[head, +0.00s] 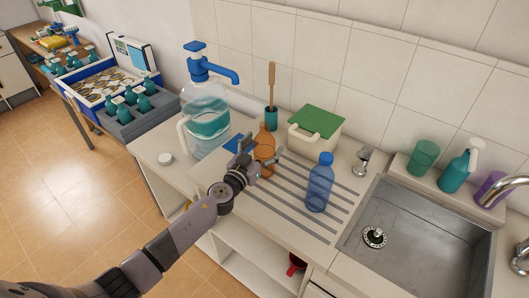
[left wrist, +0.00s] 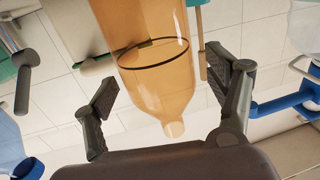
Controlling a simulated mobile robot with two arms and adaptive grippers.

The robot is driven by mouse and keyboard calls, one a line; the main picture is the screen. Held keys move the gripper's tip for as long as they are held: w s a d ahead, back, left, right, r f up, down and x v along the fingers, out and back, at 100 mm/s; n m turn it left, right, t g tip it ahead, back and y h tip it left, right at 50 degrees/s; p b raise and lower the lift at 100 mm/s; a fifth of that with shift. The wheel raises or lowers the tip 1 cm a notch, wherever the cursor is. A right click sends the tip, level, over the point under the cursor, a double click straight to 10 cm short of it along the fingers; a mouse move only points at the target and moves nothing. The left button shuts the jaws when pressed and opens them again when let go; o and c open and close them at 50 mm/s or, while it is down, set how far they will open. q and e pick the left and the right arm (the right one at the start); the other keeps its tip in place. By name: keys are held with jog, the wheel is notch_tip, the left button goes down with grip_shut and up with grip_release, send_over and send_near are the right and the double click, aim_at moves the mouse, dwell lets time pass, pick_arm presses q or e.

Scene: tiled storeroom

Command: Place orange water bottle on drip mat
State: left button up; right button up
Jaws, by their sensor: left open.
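The orange water bottle (head: 265,143) stands upright on the counter at the back edge of the ribbed draining area. In the left wrist view the orange bottle (left wrist: 158,75) shows upside down, its neck towards the palm. My left gripper (head: 259,157) is open, with its fingers on either side of the bottle and gaps visible in the left wrist view (left wrist: 163,80). A flat blue piece (head: 236,142), possibly the drip mat, lies beside the bottle, partly hidden by the gripper. My right gripper is not in view.
A blue water bottle (head: 320,183) stands on the dark-striped drainboard (head: 275,200). A large pump jug (head: 206,118) stands left, a green-lidded box (head: 316,130) and a brush holder (head: 271,118) behind. A steel sink (head: 415,235) lies right.

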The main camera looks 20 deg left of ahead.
pick_arm(q)
jog(key=shift+w+d+f, duration=0.1)
jog(key=shift+w+d, duration=0.05)
jog(key=shift+w, duration=0.45)
jog(key=shift+s, duration=0.1)
jog(key=shift+c, duration=0.5)
jog(key=c, duration=1.2)
jog(key=shift+r, duration=0.2)
